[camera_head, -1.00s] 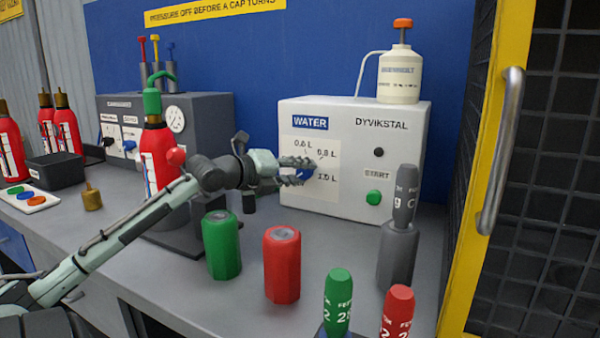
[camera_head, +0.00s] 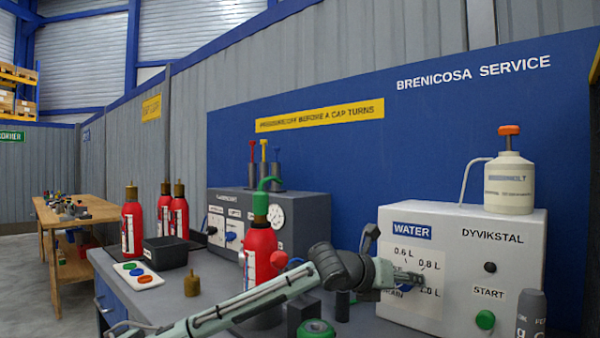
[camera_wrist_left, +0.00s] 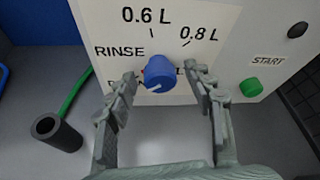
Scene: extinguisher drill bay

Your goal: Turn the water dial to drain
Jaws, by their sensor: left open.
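The blue water dial (camera_wrist_left: 159,72) sits on the white WATER machine (camera_head: 462,302). In the left wrist view a white pointer mark shows on its lower side, slightly left. Around it I read 0.6 L above, 0.8 L upper right and RINSE at left. The lower-left label is mostly hidden behind a finger; in the head view its end reads "AIN". My left gripper (camera_head: 408,279) is open at the panel, one finger on each side of the dial, with a visible gap on both sides in the wrist view. My right gripper is not in view.
A green START button (camera_head: 485,320) and a black knob (camera_head: 490,267) are right of the dial. A white bottle (camera_head: 509,180) stands on the machine. A red extinguisher (camera_head: 260,262) stands left, behind my left arm. A dark tube (camera_wrist_left: 56,133) stands nearby.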

